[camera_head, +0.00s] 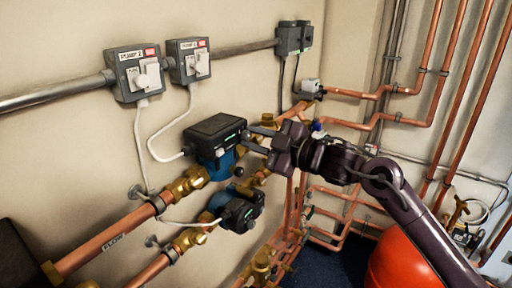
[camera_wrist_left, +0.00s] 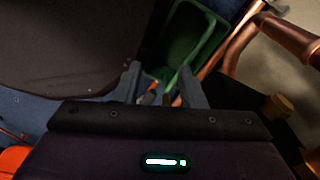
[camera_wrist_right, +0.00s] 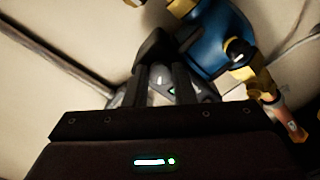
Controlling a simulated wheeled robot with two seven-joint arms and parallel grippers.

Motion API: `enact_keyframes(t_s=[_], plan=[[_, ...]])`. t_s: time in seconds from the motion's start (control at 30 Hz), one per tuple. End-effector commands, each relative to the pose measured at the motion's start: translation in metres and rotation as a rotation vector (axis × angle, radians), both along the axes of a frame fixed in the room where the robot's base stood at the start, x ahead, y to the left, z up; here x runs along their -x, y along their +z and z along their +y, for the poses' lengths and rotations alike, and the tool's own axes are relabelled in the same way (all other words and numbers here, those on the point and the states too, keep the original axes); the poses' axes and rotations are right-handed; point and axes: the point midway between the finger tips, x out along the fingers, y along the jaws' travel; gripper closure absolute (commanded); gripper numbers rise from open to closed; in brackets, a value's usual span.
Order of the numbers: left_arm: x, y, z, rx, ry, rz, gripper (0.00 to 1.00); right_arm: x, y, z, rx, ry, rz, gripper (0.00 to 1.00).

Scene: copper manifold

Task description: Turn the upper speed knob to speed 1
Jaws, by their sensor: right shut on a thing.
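The upper pump (camera_head: 212,132) is a dark box with a small green light on a blue body, in the middle of the head view. My right gripper (camera_head: 252,139) is at the front face of this pump, its fingers pointing left. The knob's pointer and speed marks cannot be made out. The lower pump (camera_head: 238,212) stands below, untouched. My left gripper (camera_wrist_left: 160,82) shows only in its wrist view, open, with nothing clearly held.
Two grey switch boxes (camera_head: 136,73) (camera_head: 188,60) hang on the wall above, with white cables running down. Copper pipes (camera_head: 112,240) and brass valves run around the pumps. A red vessel (camera_head: 397,262) stands at lower right. A green bin (camera_wrist_left: 188,40) lies beyond my left fingers.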

Motion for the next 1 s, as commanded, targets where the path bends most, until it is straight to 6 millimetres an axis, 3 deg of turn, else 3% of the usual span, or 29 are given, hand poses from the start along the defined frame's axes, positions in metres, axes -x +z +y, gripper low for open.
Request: enact_keyframes(t_s=[0.3, 0.9, 0.93, 1.0], plan=[[0.000, -0.016, 0.000, 0.000, 0.000, 0.000, 0.64, 0.000, -0.001, 0.000, 0.085, 0.001, -0.125, 1.00], [0.000, -0.018, 0.000, 0.000, 0.000, -0.001, 0.64, 0.000, 0.000, 0.000, 0.108, 0.000, -0.159, 1.00], [0.000, -0.018, 0.000, 0.000, 0.000, -0.001, 0.64, 0.000, 0.000, 0.000, 0.108, 0.000, -0.159, 0.74], [0.000, -0.018, 0.000, 0.000, 0.000, -0.001, 0.64, 0.000, 0.000, 0.000, 0.107, 0.000, -0.158, 0.65]])
